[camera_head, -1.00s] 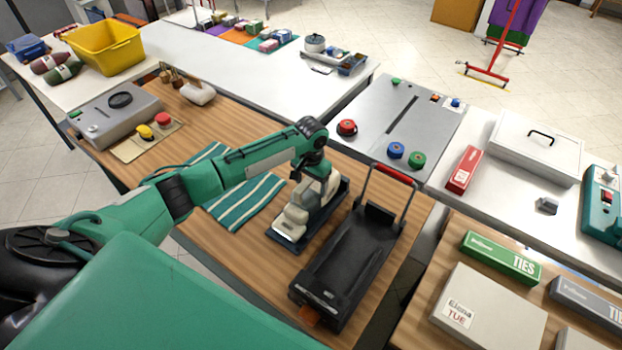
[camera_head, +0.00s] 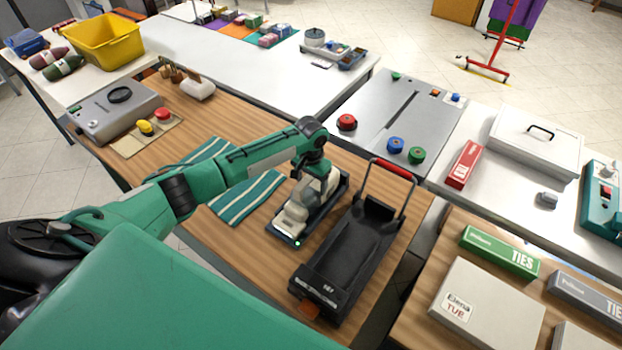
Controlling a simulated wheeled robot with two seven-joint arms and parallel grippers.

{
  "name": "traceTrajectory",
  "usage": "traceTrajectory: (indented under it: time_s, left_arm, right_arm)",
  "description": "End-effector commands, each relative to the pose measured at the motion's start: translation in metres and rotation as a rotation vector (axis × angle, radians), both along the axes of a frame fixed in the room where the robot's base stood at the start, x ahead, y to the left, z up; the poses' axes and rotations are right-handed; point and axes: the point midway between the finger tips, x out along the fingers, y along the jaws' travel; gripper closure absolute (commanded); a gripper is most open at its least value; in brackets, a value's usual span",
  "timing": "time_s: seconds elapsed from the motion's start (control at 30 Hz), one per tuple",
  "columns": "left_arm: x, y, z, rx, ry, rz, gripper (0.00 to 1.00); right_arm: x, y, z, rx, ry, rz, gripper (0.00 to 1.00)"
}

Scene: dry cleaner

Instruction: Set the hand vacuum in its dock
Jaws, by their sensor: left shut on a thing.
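The cream hand vacuum (camera_head: 292,217) lies lengthwise in its dark blue dock (camera_head: 275,236), on the wooden table. It sits between the dock's low side walls, and it looks level. A small pale light shows at the dock's near end. My left gripper (camera_head: 320,188) reaches down from above and is shut on the upper, far part of the vacuum. The fingertips and the contact under the vacuum are partly hidden. My right gripper is not in view.
A black wheeled-looking carrier (camera_head: 345,258) with a red handle stands close on the right of the dock. A striped green cloth (camera_head: 245,200) lies on the left. A grey machine (camera_head: 115,110) stands farther left. Bare wood shows in front of the dock.

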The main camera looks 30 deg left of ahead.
Motion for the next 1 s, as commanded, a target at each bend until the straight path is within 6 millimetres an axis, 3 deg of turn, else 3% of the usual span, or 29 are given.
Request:
traceTrajectory:
  time_s: [0.23,0.27,0.37,0.73,0.87,1.0]
  left_arm:
    - [0.001,0.000,0.001,-0.001,-0.003,0.000,0.98]
    - [0.001,0.000,0.001,-0.001,-0.003,0.000,0.22]
    - [0.001,0.000,0.001,-0.001,-0.003,0.000,0.02]
    - [0.000,0.000,0.003,-0.001,-0.002,0.000,0.02]
    - [0.001,-0.001,0.020,-0.002,-0.005,-0.001,0.02]
    - [0.001,0.000,0.050,-0.001,-0.006,-0.001,0.02]
  right_arm:
    - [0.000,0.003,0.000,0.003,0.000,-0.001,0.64]
    - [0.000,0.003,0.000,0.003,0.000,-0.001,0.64]
    - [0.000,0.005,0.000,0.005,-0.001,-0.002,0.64]
    - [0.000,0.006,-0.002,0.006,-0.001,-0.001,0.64]
    - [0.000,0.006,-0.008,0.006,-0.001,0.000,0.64]
    - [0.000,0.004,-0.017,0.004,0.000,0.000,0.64]
